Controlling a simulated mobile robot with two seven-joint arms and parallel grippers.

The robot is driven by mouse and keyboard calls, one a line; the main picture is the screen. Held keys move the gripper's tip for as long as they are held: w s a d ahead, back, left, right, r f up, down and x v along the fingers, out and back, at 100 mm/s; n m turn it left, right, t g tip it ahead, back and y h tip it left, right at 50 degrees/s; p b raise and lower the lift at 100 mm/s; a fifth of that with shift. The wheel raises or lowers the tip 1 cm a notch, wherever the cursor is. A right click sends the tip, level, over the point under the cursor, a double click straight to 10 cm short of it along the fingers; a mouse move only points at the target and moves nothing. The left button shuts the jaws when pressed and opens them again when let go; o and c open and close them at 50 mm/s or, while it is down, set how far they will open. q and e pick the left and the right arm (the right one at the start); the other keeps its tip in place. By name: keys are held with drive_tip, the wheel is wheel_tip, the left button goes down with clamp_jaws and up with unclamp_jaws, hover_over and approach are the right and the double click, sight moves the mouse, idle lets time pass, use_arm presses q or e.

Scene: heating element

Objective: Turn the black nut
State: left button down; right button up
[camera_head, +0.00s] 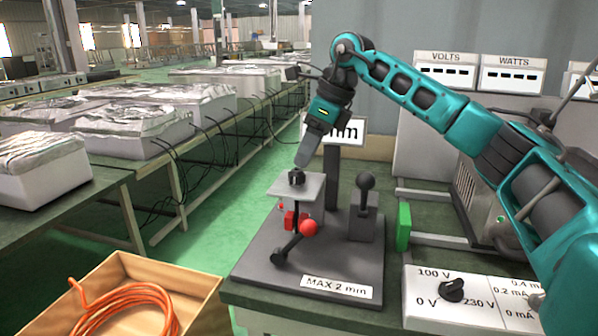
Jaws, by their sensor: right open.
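The black nut (296,177) is a small dark piece on top of a light grey square plate (312,188), which is part of a test stand on a dark grey base (340,255). My right gripper (303,157) comes down from above, with its fingertips just over the nut and tilted a little to the left. It is open, though its fingers overlap in this view. I cannot tell whether the fingertips touch the nut. The left gripper is not in view.
Below the plate are a red ball (309,228) and a dark lever with a round end. A black-knobbed lever (366,182) stands to the right. A voltage dial (452,289) is at front right. An open box (199,290) holds an orange cable (125,307).

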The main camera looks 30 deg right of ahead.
sight(297, 173)
drive_tip(key=x, duration=0.5)
drive_tip(key=shift+r, duration=0.1)
drive_tip(key=c, duration=1)
